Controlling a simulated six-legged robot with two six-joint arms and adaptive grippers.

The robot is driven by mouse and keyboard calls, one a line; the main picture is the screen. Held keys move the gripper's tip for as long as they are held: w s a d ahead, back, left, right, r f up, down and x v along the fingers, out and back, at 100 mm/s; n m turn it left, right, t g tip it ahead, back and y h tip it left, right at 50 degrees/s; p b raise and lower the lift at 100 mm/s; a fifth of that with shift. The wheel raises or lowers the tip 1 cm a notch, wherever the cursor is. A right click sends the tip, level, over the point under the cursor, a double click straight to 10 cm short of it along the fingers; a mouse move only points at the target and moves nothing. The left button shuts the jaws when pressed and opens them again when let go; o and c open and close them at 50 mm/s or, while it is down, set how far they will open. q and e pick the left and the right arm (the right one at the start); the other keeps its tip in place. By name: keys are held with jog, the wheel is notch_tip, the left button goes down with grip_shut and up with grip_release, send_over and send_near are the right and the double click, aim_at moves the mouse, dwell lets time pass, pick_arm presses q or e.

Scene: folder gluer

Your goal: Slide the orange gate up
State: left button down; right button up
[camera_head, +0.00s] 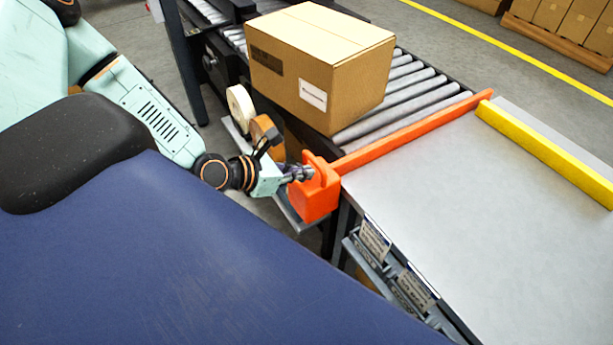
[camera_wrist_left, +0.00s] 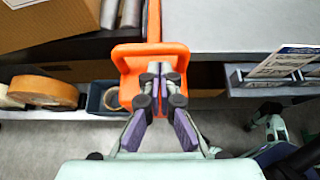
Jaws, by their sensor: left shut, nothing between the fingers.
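The orange gate (camera_head: 410,133) is a long low bar across the end of the roller conveyor, beside the grey table. Its block-shaped handle end (camera_head: 316,196) sits at the table's near left corner. In the left wrist view the handle (camera_wrist_left: 128,62) shows as an orange loop with an opening. My left gripper (camera_head: 306,173) is at this handle, with its fingertips (camera_wrist_left: 160,70) together in front of or inside the loop; I cannot tell how deep they reach. The gripper is shut with nothing between the fingers. My right gripper is not in view.
A cardboard box (camera_head: 320,62) stands on the conveyor rollers (camera_head: 400,97) behind the gate. A yellow bar (camera_head: 545,150) lies along the grey table (camera_head: 450,190). Tape rolls (camera_head: 262,130) sit on a shelf near my left wrist. Label holders (camera_head: 375,240) hang under the table edge.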

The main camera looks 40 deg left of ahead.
pick_arm(q)
jog(key=shift+w+d+f+b, duration=0.3)
jog(key=shift+w+b, duration=0.1)
jog(key=shift+w, duration=0.1)
jog(key=shift+r, duration=0.1)
